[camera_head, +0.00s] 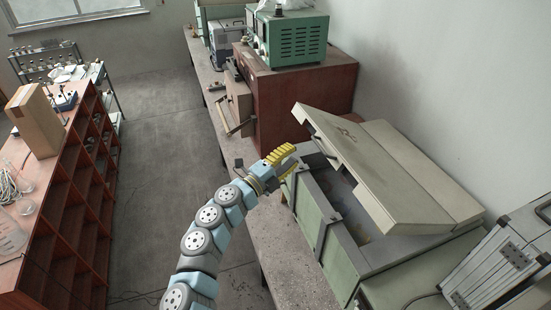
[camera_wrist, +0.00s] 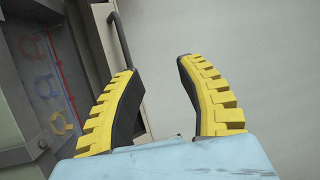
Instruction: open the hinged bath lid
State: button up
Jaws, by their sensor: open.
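The bath (camera_head: 335,228) is a long green box on the bench at right. Its beige lid (camera_head: 365,165) stands partly raised and tilted, its left edge lifted off the rim and its right side against a flat beige rear panel (camera_head: 420,165). A dark gap shows the bath's inside beneath it. My gripper (camera_head: 292,159) is at the far left corner of the bath, near the lid's far end; I cannot tell whether it touches. In the wrist view, its yellow-padded fingers (camera_wrist: 157,75) are spread with nothing between them. A dark bar (camera_wrist: 121,40) shows behind the left finger.
A red-brown cabinet (camera_head: 300,95) with a green instrument (camera_head: 290,38) on top stands beyond the bath. A grey metal case (camera_head: 500,262) is close at right. The wall runs behind the bath. Open floor (camera_head: 165,130) lies to the left.

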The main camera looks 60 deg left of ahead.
jog(key=s+d+r+p, duration=0.1)
jog(key=s+d+p, duration=0.1)
jog(key=s, duration=0.3)
jog(key=shift+s+r+p, duration=0.3)
jog(key=shift+r+p, duration=0.05)
jog(key=shift+p, duration=0.05)
dwell(0.3)
jog(key=shift+c, duration=0.2)
